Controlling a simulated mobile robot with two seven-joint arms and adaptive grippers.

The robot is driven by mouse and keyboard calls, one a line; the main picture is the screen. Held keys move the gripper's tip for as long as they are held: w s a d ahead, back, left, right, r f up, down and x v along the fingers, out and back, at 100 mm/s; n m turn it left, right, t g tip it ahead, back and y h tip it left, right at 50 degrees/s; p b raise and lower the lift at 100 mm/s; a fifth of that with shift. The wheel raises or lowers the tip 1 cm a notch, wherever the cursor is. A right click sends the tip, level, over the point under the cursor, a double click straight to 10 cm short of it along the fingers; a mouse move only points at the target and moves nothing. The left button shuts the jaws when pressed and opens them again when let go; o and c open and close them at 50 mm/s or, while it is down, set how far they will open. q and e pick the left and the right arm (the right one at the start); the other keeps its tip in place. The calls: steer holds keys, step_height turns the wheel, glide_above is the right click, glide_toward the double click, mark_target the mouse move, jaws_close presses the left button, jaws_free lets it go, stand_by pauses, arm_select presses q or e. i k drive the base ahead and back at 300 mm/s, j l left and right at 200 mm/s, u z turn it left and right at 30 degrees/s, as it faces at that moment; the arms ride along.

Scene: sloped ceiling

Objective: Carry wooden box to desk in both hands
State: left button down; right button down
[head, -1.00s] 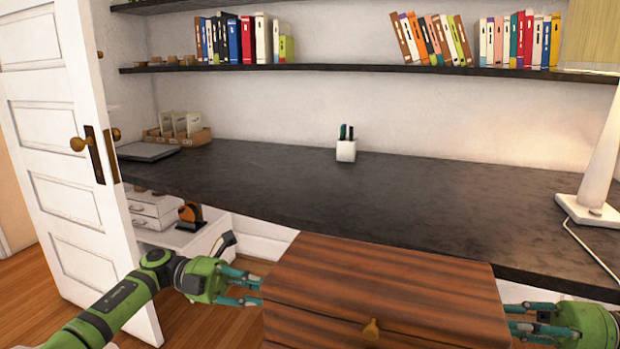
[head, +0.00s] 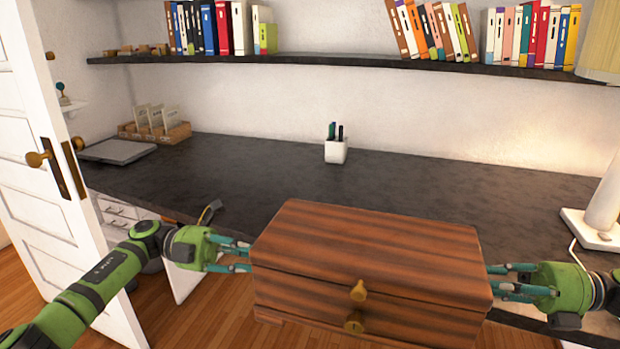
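The wooden box (head: 370,245) is brown and striped, with two brass knobs on its front. It is held level between my two grippers in front of the desk, and its upper part overlaps the desk's front edge in the picture. My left gripper (head: 248,257) has its fingers against the box's left side. My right gripper (head: 490,281) has its fingers against the right side. The fingers of each gripper look spread, one above the other, not closed around an edge. The dark desk (head: 250,175) runs along the wall.
A white pen cup (head: 335,151) stands mid-desk. A closed laptop (head: 118,151) and a wooden organizer (head: 155,132) sit at the left, a lamp (head: 600,215) at the right. The desk's middle is clear. A white door (head: 60,200) stands open beside my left arm. Bookshelves hang above.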

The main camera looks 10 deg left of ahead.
mark_target(367, 205)
steer(key=i, duration=1.5)
